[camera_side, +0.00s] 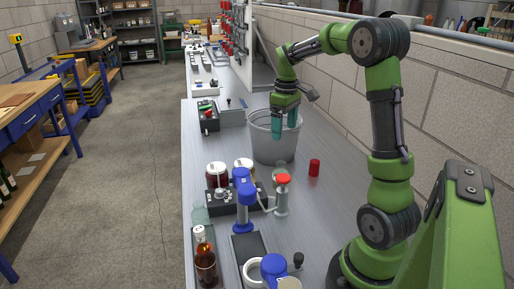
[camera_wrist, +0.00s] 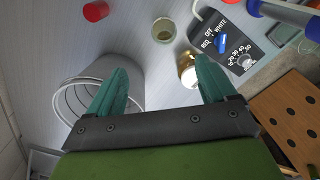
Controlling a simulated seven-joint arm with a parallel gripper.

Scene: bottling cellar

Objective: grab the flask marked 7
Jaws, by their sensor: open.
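I cannot read a 7 on any vessel, so I cannot tell which one is the flask marked 7. In the side view, a dark red flask with a pale lid (camera_side: 216,178) and an amber one (camera_side: 243,166) stand behind the blue-topped device. A small open glass vessel (camera_wrist: 163,31) and a gold-and-white topped vessel (camera_wrist: 187,72) show in the wrist view.
A red cylinder (camera_side: 314,168) stands right of the bucket. A control box with a dial (camera_wrist: 238,38) is at upper right in the wrist view. A brown bottle (camera_side: 205,264) and a clear bottle (camera_side: 200,213) stand near the bench's left edge. A wall borders the right side.

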